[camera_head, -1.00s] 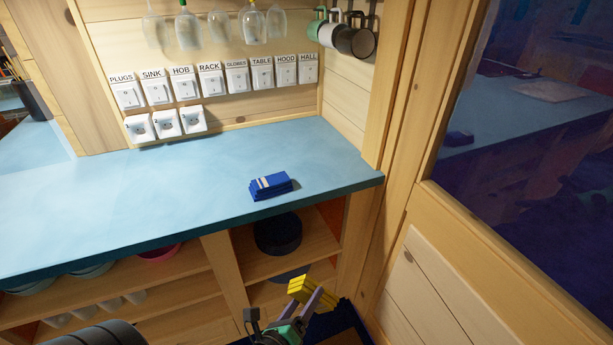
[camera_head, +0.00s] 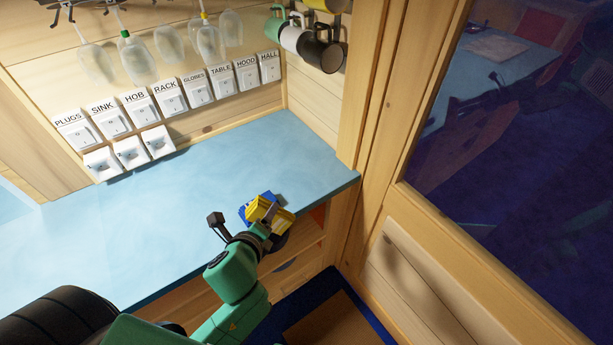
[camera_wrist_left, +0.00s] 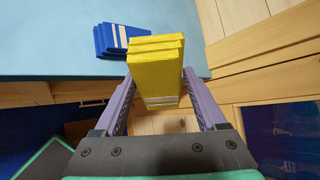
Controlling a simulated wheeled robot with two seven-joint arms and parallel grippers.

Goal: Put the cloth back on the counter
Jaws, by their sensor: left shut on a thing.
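My left gripper (camera_head: 268,222) is shut on a folded yellow cloth (camera_head: 259,209). In the left wrist view the yellow cloth (camera_wrist_left: 156,68) sits between the two purple fingers (camera_wrist_left: 158,103), with a pale stripe on its near side. The blue counter (camera_head: 150,215) runs along the wall. A folded blue cloth (camera_head: 244,213) with pale stripes lies on it near the front edge, partly hidden behind the yellow cloth. In the wrist view the blue cloth (camera_wrist_left: 122,38) is left of the yellow one, which overlaps the counter's front edge in the picture. My right gripper is out of view.
Labelled switches (camera_head: 170,98) and sockets line the back wall. Glasses (camera_head: 137,60) and mugs (camera_head: 322,50) hang above. A wooden post (camera_head: 372,100) and window stand to the right. The counter left of the blue cloth is clear.

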